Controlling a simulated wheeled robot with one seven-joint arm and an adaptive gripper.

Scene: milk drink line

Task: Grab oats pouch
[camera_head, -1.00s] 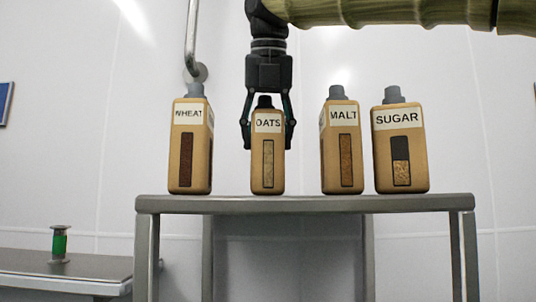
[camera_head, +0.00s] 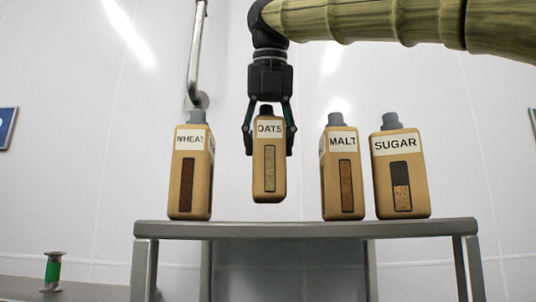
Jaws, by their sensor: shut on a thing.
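The oats pouch (camera_head: 269,172) is a tan bottle-shaped pouch with a dark cap, a white OATS label and a narrow window showing pale contents. My gripper (camera_head: 269,146) comes down from above and is shut on it, one finger on each side of its upper part. The pouch hangs upright, its base a little above the metal table (camera_head: 305,230). The backs of the fingers' contact points are partly hidden.
The wheat pouch (camera_head: 190,180) stands on the table to the left. The malt pouch (camera_head: 342,175) and sugar pouch (camera_head: 401,175) stand to the right. A wall pipe (camera_head: 195,60) runs behind the wheat pouch. A green spool-like item (camera_head: 53,271) stands on a lower surface at left.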

